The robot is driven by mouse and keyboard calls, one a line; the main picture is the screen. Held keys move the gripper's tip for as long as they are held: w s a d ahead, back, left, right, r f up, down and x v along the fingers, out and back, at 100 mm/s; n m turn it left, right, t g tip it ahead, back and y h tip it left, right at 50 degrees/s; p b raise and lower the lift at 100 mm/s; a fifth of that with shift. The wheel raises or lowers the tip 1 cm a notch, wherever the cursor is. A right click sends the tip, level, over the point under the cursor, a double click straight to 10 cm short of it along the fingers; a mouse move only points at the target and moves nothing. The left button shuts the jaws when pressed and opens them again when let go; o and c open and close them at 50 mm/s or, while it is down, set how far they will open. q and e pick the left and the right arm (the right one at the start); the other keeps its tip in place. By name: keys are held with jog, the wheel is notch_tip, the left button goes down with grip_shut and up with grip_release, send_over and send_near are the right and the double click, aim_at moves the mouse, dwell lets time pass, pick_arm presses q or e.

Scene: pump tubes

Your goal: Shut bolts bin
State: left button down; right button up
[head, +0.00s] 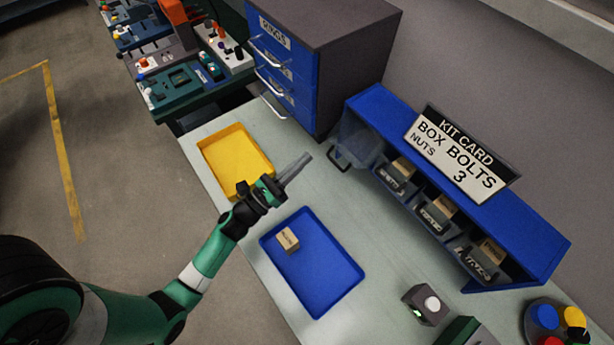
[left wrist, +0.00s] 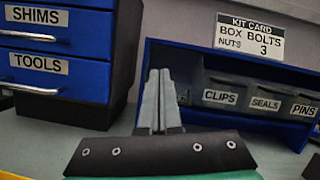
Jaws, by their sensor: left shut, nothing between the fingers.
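The blue bin rack (head: 459,172) stands on the bench under the kit card. Its leftmost bin (head: 359,142) looks translucent, and a dark handle (head: 340,159) juts out from it over the bench. I cannot read a bolts label on it. My left gripper (head: 303,162) is shut and empty, a little left of that handle and apparently apart from it. In the left wrist view the shut fingers (left wrist: 160,78) hide most of the rack's left end. My right gripper is not in view.
The other bins (left wrist: 221,96) read CLIPS, SEALS and PINS. A blue drawer cabinet (head: 288,65) stands left of the rack. A yellow tray (head: 206,150) and a blue tray (head: 327,303) holding a small box (head: 287,240) lie in front. Bare bench separates the trays from the rack.

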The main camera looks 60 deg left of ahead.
pick_arm(q)
jog(key=s+f+m, duration=0.1)
jog(key=f, duration=0.2)
jog(key=s+d+f+m, duration=0.1)
jog(key=s+f, duration=0.1)
jog(key=f, duration=0.1)
jog(key=s+d+f+m+g+h+b, duration=0.1)
jog(key=f, duration=0.2)
jog(key=shift+s+d+f+m, duration=0.1)
jog(key=shift+s+f+m, duration=0.1)
jog(key=shift+f+m, duration=0.1)
jog(key=x, duration=1)
jog(key=shift+w+r, duration=0.15)
jog(key=shift+r, duration=0.1)
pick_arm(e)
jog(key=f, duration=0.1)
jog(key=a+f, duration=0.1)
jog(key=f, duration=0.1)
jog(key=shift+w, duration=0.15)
pick_arm(q)
jog(key=shift+d, duration=0.15)
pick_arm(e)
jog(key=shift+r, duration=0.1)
